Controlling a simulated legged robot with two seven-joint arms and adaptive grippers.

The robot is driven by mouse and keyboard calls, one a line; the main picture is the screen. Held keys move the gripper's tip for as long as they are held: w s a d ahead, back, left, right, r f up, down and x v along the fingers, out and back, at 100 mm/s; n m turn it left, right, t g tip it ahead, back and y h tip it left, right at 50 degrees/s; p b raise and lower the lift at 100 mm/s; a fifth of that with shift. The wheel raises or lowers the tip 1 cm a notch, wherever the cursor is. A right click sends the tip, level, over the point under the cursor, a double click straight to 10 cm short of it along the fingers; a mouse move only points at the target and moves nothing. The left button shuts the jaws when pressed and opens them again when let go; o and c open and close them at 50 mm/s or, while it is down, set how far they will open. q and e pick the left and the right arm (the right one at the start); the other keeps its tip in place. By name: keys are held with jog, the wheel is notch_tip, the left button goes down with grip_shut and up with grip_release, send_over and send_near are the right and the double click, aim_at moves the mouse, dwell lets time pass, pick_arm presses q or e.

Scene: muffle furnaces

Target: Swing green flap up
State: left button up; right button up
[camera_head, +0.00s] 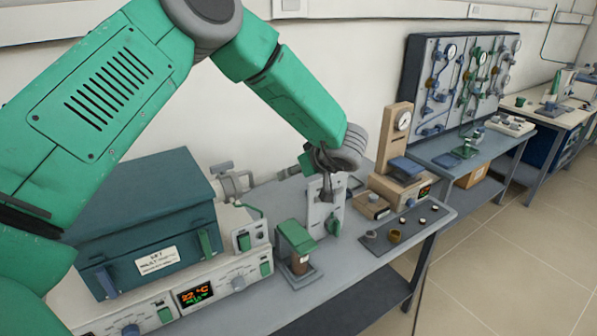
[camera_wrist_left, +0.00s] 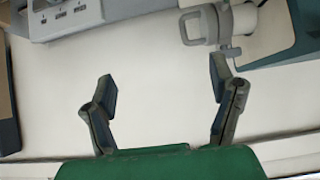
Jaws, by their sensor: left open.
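A green flap (camera_head: 296,236) sits on top of a small stand on the grey bench, in front of and right of the furnace. Its top slopes and a dark container shows beneath it. My left gripper (camera_head: 328,172) hangs above and right of this flap, apart from it, in front of an upright pale panel with a green handle (camera_head: 333,222). In the left wrist view the two fingers of my left gripper (camera_wrist_left: 163,88) are spread, with nothing between them. The flap cannot be made out in the wrist view. My right gripper is not in view.
The teal muffle furnace (camera_head: 150,225) stands left on a white control base with a lit display (camera_head: 196,294). A grey pipe fitting (camera_head: 235,183) is behind it. A scale-like device (camera_head: 398,160) and a tray of small cups (camera_head: 408,227) are to the right.

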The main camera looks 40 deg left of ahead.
pick_arm(q)
jog(key=v, duration=1)
jog(key=shift+d, duration=0.35)
jog(key=shift+a, duration=0.1)
